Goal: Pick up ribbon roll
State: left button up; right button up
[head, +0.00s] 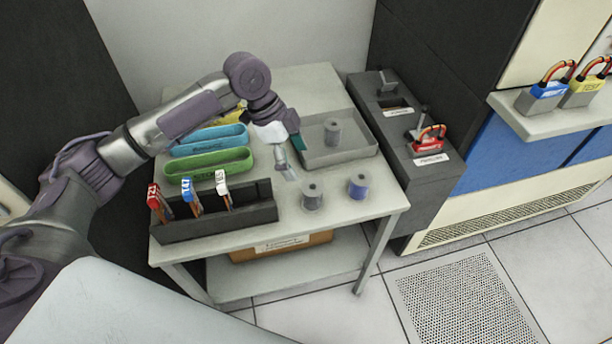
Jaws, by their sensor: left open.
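A dark grey ribbon roll (312,195) stands upright on the table, left of a blue-purple roll (359,186). A third, grey roll (332,133) stands inside the shallow grey tray (366,147) at the back right of the table. The label does not tell which roll the task means. My left gripper (290,172) is open and empty, pointing down over the table. It is just behind and left of the dark grey roll, in front of the tray. My right gripper is not in view.
A dark rack (262,214) with several coloured tagged items stands at the table's front left. Green (208,164) and blue (210,141) trays lie behind it. A grey unit (431,185) with a red connector (428,145) stands right of the table (376,207). The front right corner is clear.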

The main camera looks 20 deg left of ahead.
aim_at(310, 184)
pick_arm(q)
jog(key=x, duration=0.4)
jog(key=shift+w, duration=0.1)
jog(key=x, duration=0.2)
jog(key=shift+d+f, duration=0.2)
jog(key=shift+f, duration=0.1)
jog(key=shift+d+f, duration=0.2)
jog(key=shift+f, duration=0.3)
jog(key=shift+d+f+p, duration=0.15)
jog(key=shift+f+p, duration=0.15)
jog(key=shift+f, duration=0.05)
jog(key=x, duration=0.4)
jog(key=shift+f, duration=0.1)
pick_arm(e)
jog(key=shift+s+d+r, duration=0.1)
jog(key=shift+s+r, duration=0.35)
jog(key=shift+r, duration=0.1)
pick_arm(q)
jog(key=shift+c, duration=0.2)
